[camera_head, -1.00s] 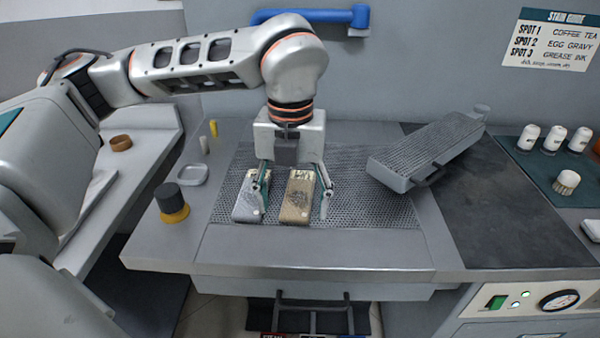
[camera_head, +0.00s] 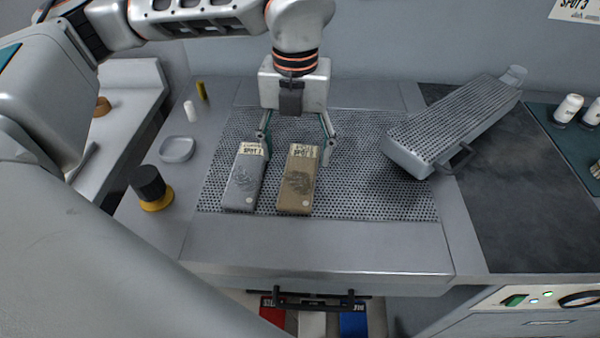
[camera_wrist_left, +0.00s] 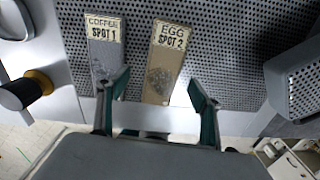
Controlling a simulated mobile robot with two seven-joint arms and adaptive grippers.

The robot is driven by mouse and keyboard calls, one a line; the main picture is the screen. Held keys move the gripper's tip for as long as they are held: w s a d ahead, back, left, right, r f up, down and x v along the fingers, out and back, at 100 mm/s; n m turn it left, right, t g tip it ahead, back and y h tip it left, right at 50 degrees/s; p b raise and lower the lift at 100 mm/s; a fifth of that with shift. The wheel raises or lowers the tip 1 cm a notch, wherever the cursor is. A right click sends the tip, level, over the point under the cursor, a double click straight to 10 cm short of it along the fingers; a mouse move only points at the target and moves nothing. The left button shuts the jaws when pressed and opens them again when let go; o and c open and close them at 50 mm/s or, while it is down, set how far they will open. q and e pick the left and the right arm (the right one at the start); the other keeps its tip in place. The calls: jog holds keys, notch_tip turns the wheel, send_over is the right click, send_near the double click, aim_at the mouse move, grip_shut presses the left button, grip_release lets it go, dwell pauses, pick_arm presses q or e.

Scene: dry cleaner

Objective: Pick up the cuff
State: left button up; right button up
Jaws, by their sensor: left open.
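Two flat cuff-like pieces lie side by side on the perforated metal plate (camera_head: 385,190). The grey piece (camera_head: 240,190) has a dark stain and a label reading "SPOT 1"; the tan piece (camera_head: 296,190) has a dark stain and a label reading "SPOT 2". Both also show in the left wrist view, the grey one (camera_wrist_left: 103,60) left and the tan one (camera_wrist_left: 161,68) between the fingers in the picture. My left gripper (camera_head: 296,150) is open and empty, its fingers to either side of the tan piece's labelled far end. I cannot tell its exact height. My right gripper is not in view.
The counter's front strip (camera_head: 310,245) is clear.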

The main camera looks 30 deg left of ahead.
aim_at(300, 173)
pick_arm(q)
jog(key=f, duration=0.4)
jog(key=shift+d+f, duration=0.3)
jog(key=shift+f, duration=0.05)
jog(key=c, duration=1.1)
notch_tip(300, 173, up, 20)
jog(key=p, duration=0.1)
